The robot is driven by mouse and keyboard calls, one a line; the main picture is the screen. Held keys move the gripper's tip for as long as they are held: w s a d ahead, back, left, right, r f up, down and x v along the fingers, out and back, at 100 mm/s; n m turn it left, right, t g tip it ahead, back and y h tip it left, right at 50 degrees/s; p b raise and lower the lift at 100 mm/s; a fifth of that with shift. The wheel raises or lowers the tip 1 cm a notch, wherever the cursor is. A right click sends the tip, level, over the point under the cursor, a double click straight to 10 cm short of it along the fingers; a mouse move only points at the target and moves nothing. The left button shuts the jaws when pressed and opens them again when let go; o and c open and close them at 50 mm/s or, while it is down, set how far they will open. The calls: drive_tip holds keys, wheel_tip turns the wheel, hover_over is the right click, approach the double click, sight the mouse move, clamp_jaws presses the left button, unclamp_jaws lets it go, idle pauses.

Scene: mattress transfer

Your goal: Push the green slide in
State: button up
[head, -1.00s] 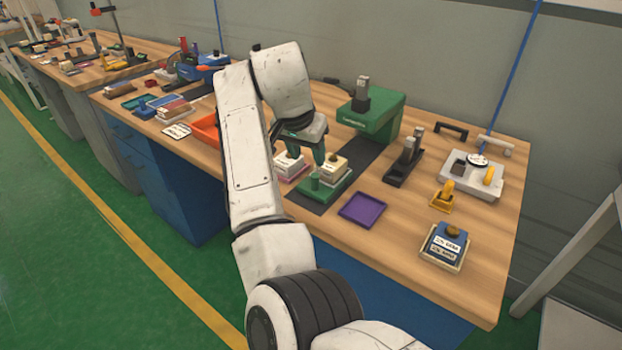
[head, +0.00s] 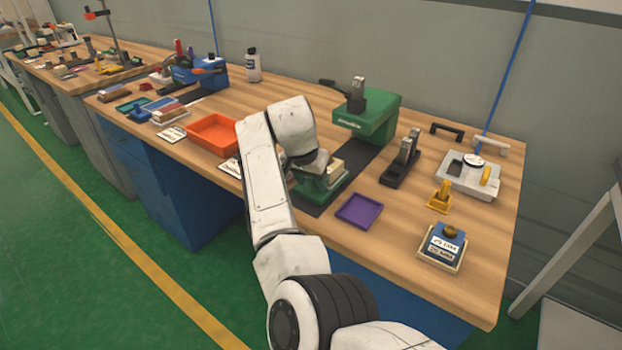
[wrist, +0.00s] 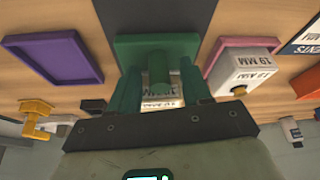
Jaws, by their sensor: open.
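The green slide (head: 327,194) lies on the dark strip at the bench's front, with a pale block (head: 331,166) on it. In the wrist view the slide (wrist: 157,43) shows its upright green post (wrist: 157,66). My gripper (wrist: 161,85) is open, with one green finger on each side of the post. I cannot tell whether the fingers touch it. In the head view my gripper (head: 312,170) is low over the slide, and my arm partly hides it. The green press (head: 372,118) stands behind, at the far end of the strip.
A purple tray (head: 358,211) lies right of the slide. A pink tray (wrist: 238,43) with a white labelled block (wrist: 240,72) lies on its other side. An orange tray (head: 214,134) is further left. A black stand (head: 402,160) is to the right. The dark strip (head: 356,160) looks clear toward the press.

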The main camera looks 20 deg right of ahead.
clamp_jaws()
idle(0.3)
idle(0.3)
